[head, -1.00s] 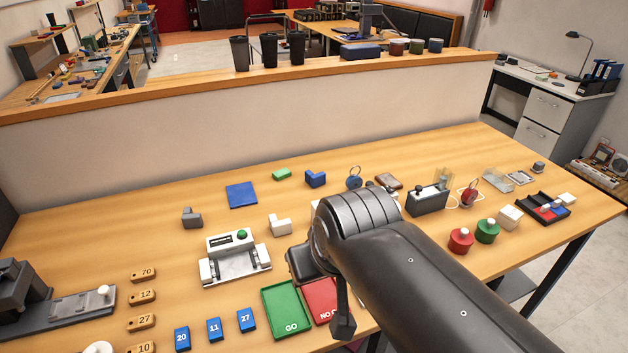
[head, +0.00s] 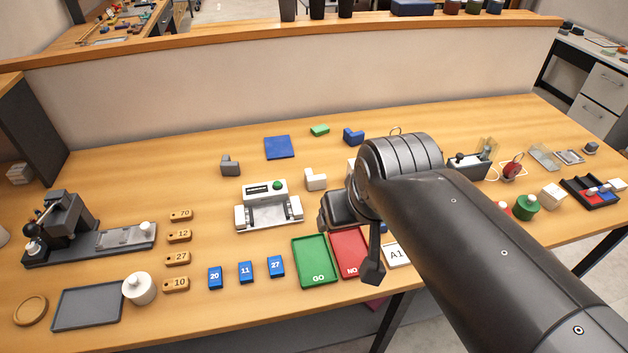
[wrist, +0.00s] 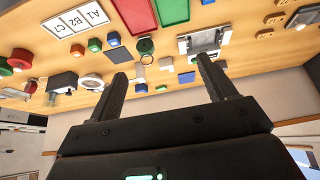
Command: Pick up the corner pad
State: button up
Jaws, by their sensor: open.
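Three L-shaped blocks stand on the wooden table in the head view: a grey one (head: 230,166), a white one (head: 315,180) and a blue one (head: 353,137). I cannot tell for sure which of these is the corner pad. In the wrist view my gripper (wrist: 160,75) is open and empty, its two dark fingers apart above the table.
A white fixture with a green button (head: 268,207) stands left of my arm. Green GO tray (head: 314,262) and red NO GO tray (head: 350,254) lie in front. Blue number blocks (head: 246,272) and wooden tags (head: 179,236) are left. A low wall (head: 300,75) runs behind the table.

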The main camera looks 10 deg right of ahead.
jog(key=w+r+g, duration=0.1)
jog(key=w, duration=0.7)
jog(key=g, duration=0.5)
send_over(316, 177)
jog(key=f, duration=0.8)
jog(key=d+f, duration=0.1)
jog(key=f, duration=0.4)
jog(key=shift+w, duration=0.1)
jog(key=shift+w+f, duration=0.15)
jog(key=shift+f, duration=0.2)
notch_tip(316, 177, down, 5)
jog(key=shift+f, duration=0.1)
jog(key=shift+w+a+f, duration=0.1)
jog(key=shift+a+f, duration=0.05)
jog(key=shift+f, duration=0.75)
jog(key=shift+w+a+f, duration=0.1)
jog(key=shift+f, duration=0.75)
jog(key=shift+w+a+f, duration=0.1)
jog(key=shift+a+f, duration=0.05)
jog(key=shift+f, duration=0.75)
jog(key=shift+c, duration=0.5)
